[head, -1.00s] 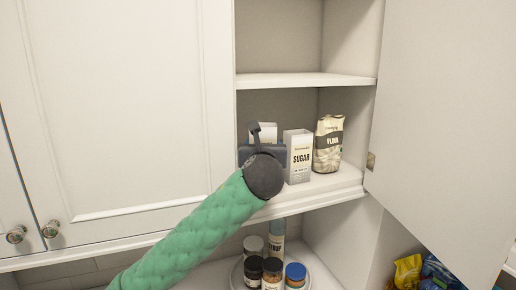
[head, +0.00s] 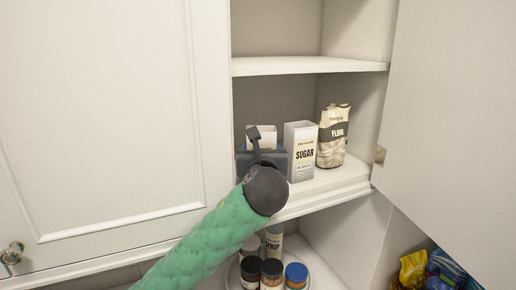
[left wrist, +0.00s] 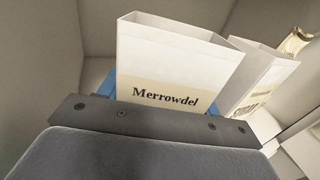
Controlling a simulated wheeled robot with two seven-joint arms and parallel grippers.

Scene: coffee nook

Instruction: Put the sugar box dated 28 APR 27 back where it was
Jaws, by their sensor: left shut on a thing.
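My left gripper (head: 262,158) reaches into the open cupboard and is shut on a white open-topped box (head: 264,143), mostly hidden behind it in the head view. In the left wrist view this box (left wrist: 172,68) reads "Merrowdel" and stands between the blue fingers, slightly tilted in the picture. No date is readable on it. A second white box marked SUGAR (head: 301,152) stands upright on the lower shelf just right of the gripper; its small print is too fine to read. It also shows in the left wrist view (left wrist: 262,76). My right gripper is not in view.
A flour bag (head: 333,138) stands right of the SUGAR box. The upper shelf (head: 308,66) is empty where seen. The open cupboard door (head: 450,130) bounds the right side. Jars (head: 272,273) and a syrup bottle (head: 275,240) stand below.

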